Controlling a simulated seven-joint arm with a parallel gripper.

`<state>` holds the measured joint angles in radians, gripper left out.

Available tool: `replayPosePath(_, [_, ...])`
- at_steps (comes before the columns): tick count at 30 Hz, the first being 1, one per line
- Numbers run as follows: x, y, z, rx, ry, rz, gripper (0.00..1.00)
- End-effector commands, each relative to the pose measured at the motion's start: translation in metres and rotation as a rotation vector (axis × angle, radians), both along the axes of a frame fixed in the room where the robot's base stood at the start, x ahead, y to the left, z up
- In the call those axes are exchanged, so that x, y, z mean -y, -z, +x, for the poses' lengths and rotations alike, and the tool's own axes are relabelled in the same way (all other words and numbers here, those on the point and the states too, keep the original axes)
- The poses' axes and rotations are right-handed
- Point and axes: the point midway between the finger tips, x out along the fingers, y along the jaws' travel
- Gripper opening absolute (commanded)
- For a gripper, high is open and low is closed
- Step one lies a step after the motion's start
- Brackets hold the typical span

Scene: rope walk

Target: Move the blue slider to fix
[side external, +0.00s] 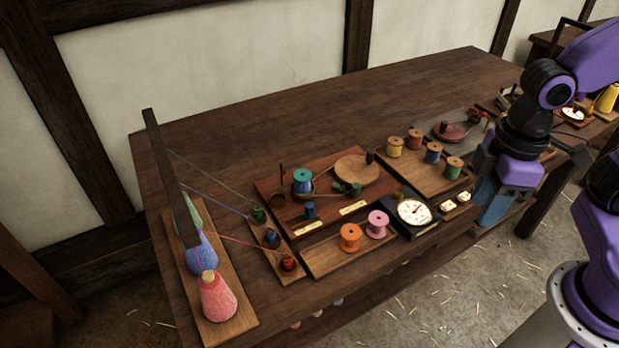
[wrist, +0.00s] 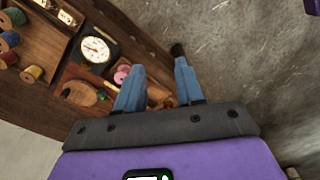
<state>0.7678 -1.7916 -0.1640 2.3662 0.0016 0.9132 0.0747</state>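A small blue peg-like piece (side external: 309,210), which looks like the blue slider, stands on the reddish wooden board (side external: 330,218) in the side external view. It is close to the left one of two pale label plates (side external: 310,229); the lettering is too small to read. A small green piece (side external: 355,188) stands farther right on that board. My gripper (side external: 484,228) hangs at the table's front right edge, well to the right of the blue piece. In the wrist view my gripper (wrist: 160,66) has its two fingers apart with nothing between them. I cannot make out the blue piece there.
A teal spool (side external: 303,180) and wooden disc (side external: 357,167) share the board. Orange (side external: 350,238) and pink (side external: 377,224) spools and a dial gauge (side external: 414,211) stand in front. Yarn cones (side external: 217,297) and taut threads are at left. The table's back is clear.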

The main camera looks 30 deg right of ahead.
Motion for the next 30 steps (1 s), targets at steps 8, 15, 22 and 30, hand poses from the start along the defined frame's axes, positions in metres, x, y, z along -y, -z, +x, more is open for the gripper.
replayPosePath(8, [-0.064,0.007,0.087,-0.008,0.263,-0.008,0.37])
replayPosePath(15, [-0.106,0.027,0.163,-0.014,0.489,-0.011,0.37])
replayPosePath(22, [-0.133,0.056,0.233,-0.019,0.706,-0.015,0.37])
replayPosePath(30, [-0.145,0.09,0.29,-0.023,0.901,-0.017,0.37])
